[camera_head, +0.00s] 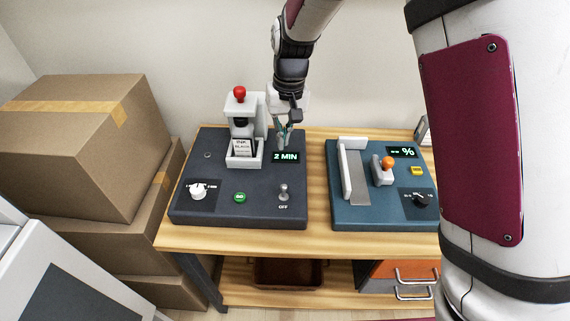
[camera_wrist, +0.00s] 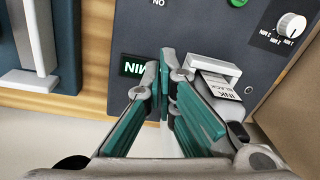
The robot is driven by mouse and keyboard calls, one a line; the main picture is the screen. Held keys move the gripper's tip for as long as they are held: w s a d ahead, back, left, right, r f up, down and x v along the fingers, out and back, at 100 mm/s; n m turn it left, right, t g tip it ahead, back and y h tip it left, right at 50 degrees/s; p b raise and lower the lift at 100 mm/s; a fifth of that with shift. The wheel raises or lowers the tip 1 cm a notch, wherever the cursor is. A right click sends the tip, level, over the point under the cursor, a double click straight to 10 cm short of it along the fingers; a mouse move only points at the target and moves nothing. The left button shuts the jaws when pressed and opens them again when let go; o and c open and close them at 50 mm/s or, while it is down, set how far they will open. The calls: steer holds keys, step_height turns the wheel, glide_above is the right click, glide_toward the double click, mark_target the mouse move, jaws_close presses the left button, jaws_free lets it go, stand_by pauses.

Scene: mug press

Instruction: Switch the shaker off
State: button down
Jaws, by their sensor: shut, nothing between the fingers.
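The shaker (camera_head: 225,210) is a dark grey box at the left of the bench. Its small toggle switch (camera_head: 284,190) stands near the front right, with an OFF label below it; I cannot tell surely which way the lever leans. The lit display (camera_head: 286,157) reads 2 MIN. A bottle labelled INK BLACK (camera_head: 243,147) sits in the white holder under a red knob (camera_head: 239,92). My gripper (camera_head: 283,135) is shut and empty, above the shaker's back right, behind the display. In the wrist view its teal fingers (camera_wrist: 166,80) are beside the display and holder; the toggle is out of view.
A green GO button (camera_head: 240,197) and white dial (camera_head: 198,191) are on the shaker's front. A teal machine (camera_head: 350,215) with a grey handle, orange knob and % display stands to the right. Cardboard boxes (camera_head: 90,140) are stacked at left. The wall is close behind.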

mark_target(279, 172)
steer(key=shift+f, duration=0.1)
steer(key=f, duration=0.9)
steer(key=shift+a+f, duration=0.25)
steer(key=shift+a, duration=0.15)
steer(key=s, duration=0.1)
steer(key=s+p, duration=0.1)
steer(key=s+r, duration=0.1)
steer(key=shift+d+p, duration=0.35)
steer(key=shift+s+d, duration=0.1)
steer(key=shift+s, duration=0.25)
steer(key=shift+w, duration=0.1)
